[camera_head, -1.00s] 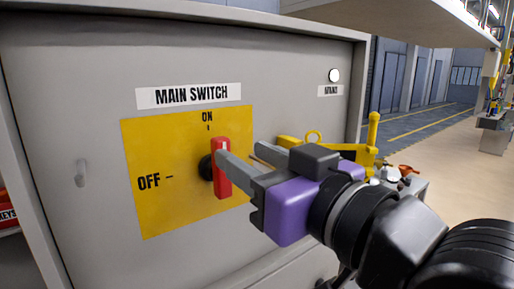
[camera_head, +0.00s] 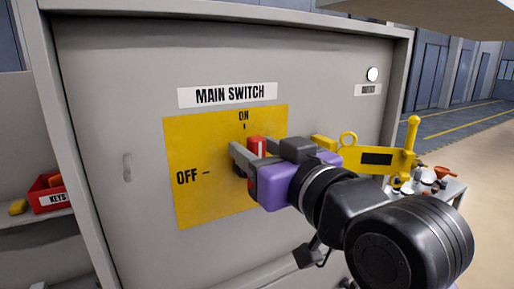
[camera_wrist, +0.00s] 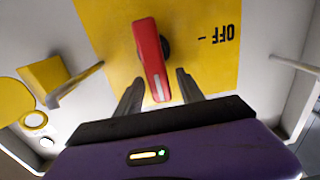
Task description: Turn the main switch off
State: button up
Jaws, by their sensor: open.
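The main switch is a red handle (camera_head: 257,146) on a dark hub, in front of a yellow plate (camera_head: 200,150) marked ON at the top and OFF at the left. The handle stands upright, towards ON. In the wrist view the red handle (camera_wrist: 148,50) runs between my two fingers, with the plate (camera_wrist: 205,45) and an upside-down OFF behind it. My gripper (camera_head: 254,150) is open, one finger on each side of the handle. In the wrist view a gap shows beside the handle on both sides. My gripper hides the handle's lower part in the head view.
The grey cabinet panel (camera_head: 120,100) bears a MAIN SWITCH label (camera_head: 229,94) and a white round lamp (camera_head: 372,74). A yellow lever fixture (camera_head: 400,160) stands right, beside a cart with small items. A red KEYS bin (camera_head: 48,198) sits on a shelf at left. Floor at right is free.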

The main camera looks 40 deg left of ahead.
grip_shut()
jog(key=s+f+n+b, duration=0.1)
jog(key=n+b, duration=0.2)
jog(key=n, duration=0.1)
jog(key=s+a+f+n+b, duration=0.1)
jog(key=n+b, duration=0.2)
jog(key=n, duration=0.2)
jog(key=s+f+n+b, duration=0.1)
jog(key=n+b, duration=0.2)
jog(key=n, duration=0.1)
jog(key=shift+s+a+n, duration=0.25)
jog(key=shift+s+n, duration=0.05)
jog(key=shift+s+f+n+b, duration=0.1)
jog(key=shift+f+n+b, duration=0.25)
jog(key=shift+n+b, duration=0.5)
jog(key=shift+s+f+n+b, duration=0.1)
jog(key=shift+f+n+b, duration=0.3)
jog(key=shift+n, duration=0.85)
jog(key=shift+a, duration=0.1)
